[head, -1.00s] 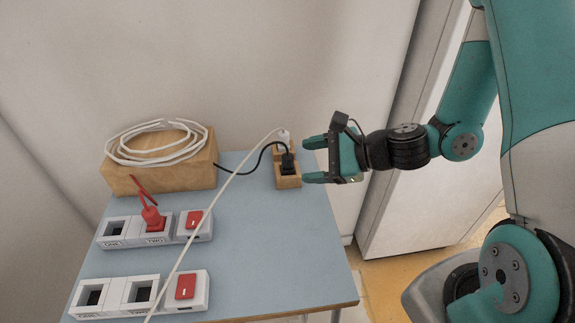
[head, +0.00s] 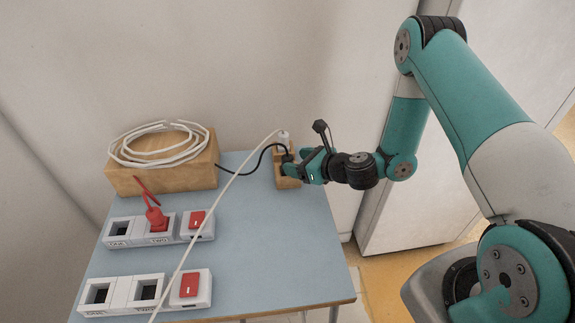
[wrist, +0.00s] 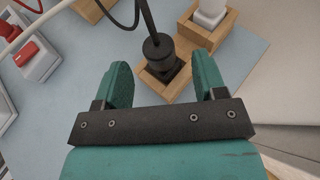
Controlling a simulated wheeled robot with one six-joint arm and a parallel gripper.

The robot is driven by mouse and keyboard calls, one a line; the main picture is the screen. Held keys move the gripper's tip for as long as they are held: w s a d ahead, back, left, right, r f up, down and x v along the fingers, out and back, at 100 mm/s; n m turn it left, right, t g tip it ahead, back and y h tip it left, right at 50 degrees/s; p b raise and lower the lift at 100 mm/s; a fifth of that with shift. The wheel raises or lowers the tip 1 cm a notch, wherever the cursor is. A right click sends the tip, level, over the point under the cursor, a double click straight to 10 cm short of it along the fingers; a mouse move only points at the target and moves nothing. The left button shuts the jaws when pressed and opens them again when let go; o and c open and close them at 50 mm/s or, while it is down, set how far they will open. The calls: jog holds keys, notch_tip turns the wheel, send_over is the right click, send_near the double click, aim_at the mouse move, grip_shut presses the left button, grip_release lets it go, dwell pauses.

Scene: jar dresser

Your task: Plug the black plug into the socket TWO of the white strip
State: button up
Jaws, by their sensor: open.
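The black plug (wrist: 158,52) stands upright in a wooden holder (wrist: 150,86). In the head view the holder (head: 283,183) is at the back right of the table, with the plug partly hidden by my gripper (head: 296,165). In the wrist view my open gripper (wrist: 161,72) has one finger on each side of the plug's near side, with gaps visible. The front white strip (head: 119,297) has two open sockets and a red switch; socket TWO (head: 145,291) is the middle one, empty. A second pale strip (head: 137,243) behind it holds a red plug (head: 155,216) in its middle socket.
A white plug (head: 283,138) stands in the holder's back part; its white cable (head: 217,190) crosses over both strips. A wooden box (head: 160,178) carrying a coiled white cable (head: 150,158) stands at the back left. The blue tabletop (head: 260,240) is clear at the right.

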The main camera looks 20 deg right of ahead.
aim_at(283, 158)
jog(key=p+x, duration=0.1)
jog(key=x, duration=0.1)
jog(key=r+p+x, duration=0.1)
jog(key=x, duration=0.1)
jog(key=shift+w+a+f, duration=0.15)
jog(key=shift+w+a, duration=0.25)
jog(key=shift+a, duration=0.05)
jog(key=shift+w+a+f, duration=0.15)
jog(key=shift+w+f, duration=0.1)
jog(key=shift+w, duration=0.1)
jog(key=shift+c, duration=0.3)
jog(key=c, duration=1)
